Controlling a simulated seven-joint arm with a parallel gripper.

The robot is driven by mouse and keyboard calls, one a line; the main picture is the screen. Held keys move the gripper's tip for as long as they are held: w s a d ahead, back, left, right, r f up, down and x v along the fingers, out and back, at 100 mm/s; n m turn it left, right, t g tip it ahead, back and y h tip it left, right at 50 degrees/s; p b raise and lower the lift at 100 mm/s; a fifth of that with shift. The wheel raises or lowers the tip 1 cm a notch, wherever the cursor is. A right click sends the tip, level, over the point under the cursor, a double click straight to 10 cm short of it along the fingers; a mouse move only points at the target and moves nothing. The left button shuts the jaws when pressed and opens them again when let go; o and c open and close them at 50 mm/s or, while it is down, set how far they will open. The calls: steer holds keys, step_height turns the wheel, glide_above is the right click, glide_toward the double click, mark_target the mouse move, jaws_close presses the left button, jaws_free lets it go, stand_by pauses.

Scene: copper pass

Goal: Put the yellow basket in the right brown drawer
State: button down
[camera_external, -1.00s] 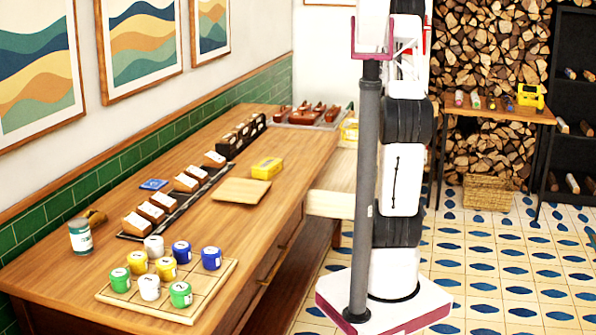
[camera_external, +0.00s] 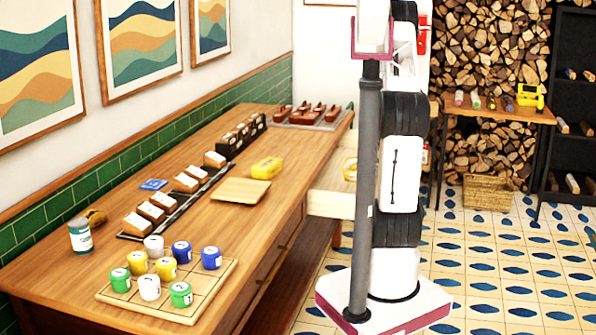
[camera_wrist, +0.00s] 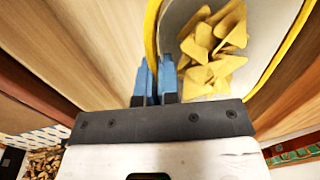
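The yellow basket shows in the wrist view as a curved yellow rim (camera_wrist: 152,32) around a pale inside holding several yellow chip-like pieces. My gripper's blue fingers (camera_wrist: 155,80) are close together on either side of its near wall, and they look shut on it. In the external view a small part of the basket (camera_external: 349,169) shows at the open drawer (camera_external: 328,204), mostly hidden behind my arm. The drawer is light wood and juts out from the brown table's right side. I cannot tell whether the basket touches its floor. My gripper is hidden there.
The brown table (camera_external: 115,225) holds a tray of jars (camera_external: 215,283), a wooden board (camera_external: 240,191), a yellow box (camera_external: 267,168) and a rack of boxes (camera_external: 165,205). A grey post (camera_external: 365,190) stands before my arm.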

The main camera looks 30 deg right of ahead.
stand_by(0.3)
steer(key=shift+f, duration=3.1)
steer(key=shift+f, duration=1.9)
steer(key=shift+f, duration=0.1)
steer(key=c, duration=1.4)
jaws_free()
steer(key=shift+o, duration=0.2)
